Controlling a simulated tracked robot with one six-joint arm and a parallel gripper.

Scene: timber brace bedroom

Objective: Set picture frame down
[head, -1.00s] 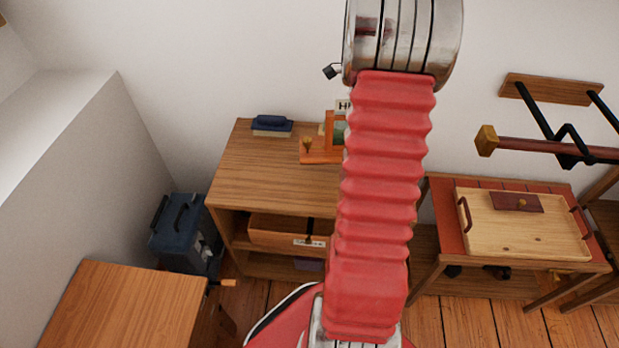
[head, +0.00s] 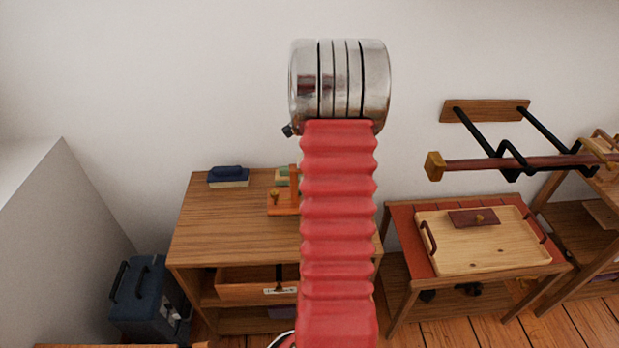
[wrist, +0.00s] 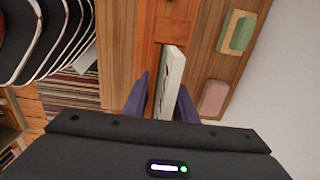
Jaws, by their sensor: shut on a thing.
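In the wrist view, the picture frame (wrist: 173,72) shows as a pale, cream-edged slab, seen nearly edge-on. My gripper (wrist: 163,92) has its two dark purple fingers on either side of the slab's near part and is shut on it. The wooden cabinet top (wrist: 201,50) lies beyond it; I cannot tell whether the frame touches it. In the head view, my red arm hides the gripper and the frame. The cabinet (head: 225,225) shows to the left of the arm, with an orange wooden stand (head: 284,203) partly hidden behind it.
A blue item on a pale block (head: 228,177) sits at the cabinet's back left. A green-topped block (wrist: 238,32) and a pink block (wrist: 213,98) show in the wrist view. A tray (head: 480,240) lies on the side table, below a wall bracket (head: 485,112). The cabinet's front left is clear.

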